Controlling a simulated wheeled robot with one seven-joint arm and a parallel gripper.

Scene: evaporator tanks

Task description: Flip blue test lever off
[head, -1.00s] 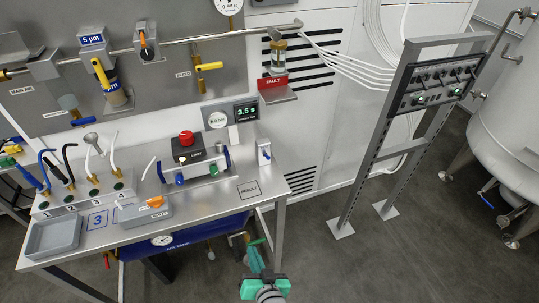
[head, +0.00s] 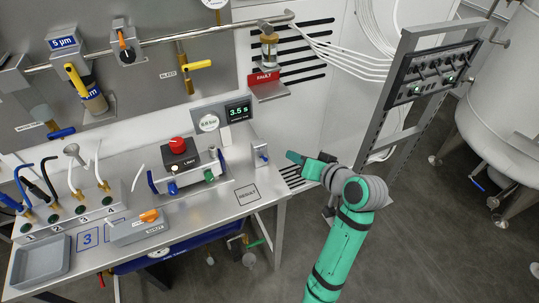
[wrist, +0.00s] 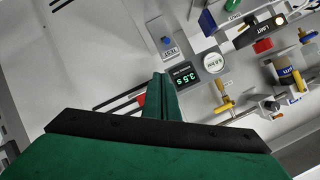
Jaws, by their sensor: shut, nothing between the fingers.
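The blue test lever (wrist: 165,41) is on a small pale box with a TEST label in the wrist view. In the head view this box (head: 259,152) stands at the right back of the steel bench, and the blue lever tip (head: 265,157) is tiny; its exact tilt is hard to tell. My gripper (head: 292,156) is to the right of the box, apart from it, off the bench's right edge. In the wrist view the green fingers (wrist: 160,95) are together and empty, with the lever box beyond them.
A box with a red button (head: 177,145) is left of the lever box. The RESULT square (head: 246,194) is clear. A metal rack (head: 410,95) stands right of my arm.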

